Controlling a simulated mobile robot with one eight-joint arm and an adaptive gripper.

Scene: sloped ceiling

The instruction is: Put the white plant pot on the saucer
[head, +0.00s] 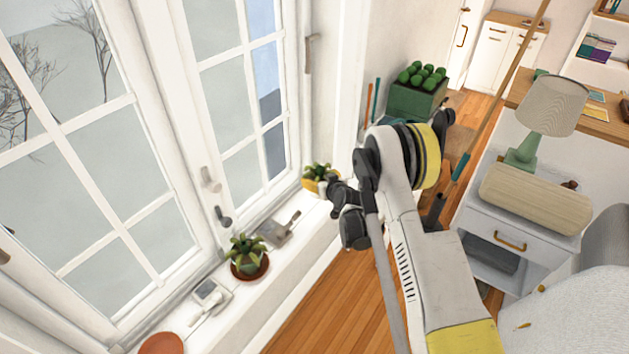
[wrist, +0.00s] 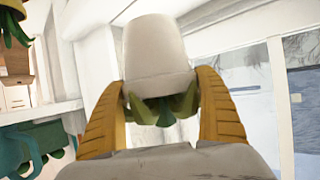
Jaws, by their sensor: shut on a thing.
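The white plant pot (wrist: 156,50) is between the two yellow fingers of my gripper (wrist: 161,80) in the wrist view. It appears upside down there, with green leaves below its rim. In the head view my gripper (head: 319,184) is above the far part of the windowsill. Green leaves show there, but the pot itself is mostly hidden by a yellow finger. An empty terracotta saucer (head: 161,344) lies on the near end of the sill, cut by the lower edge of the head view. My gripper is well apart from it.
On the windowsill (head: 207,325), between gripper and saucer, stand another potted plant (head: 247,257), a grey item (head: 279,232) and a small white device (head: 209,295). Window frames rise along the left. A green planter (head: 416,100) and a drawer cabinet with a lamp (head: 553,105) are to the right.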

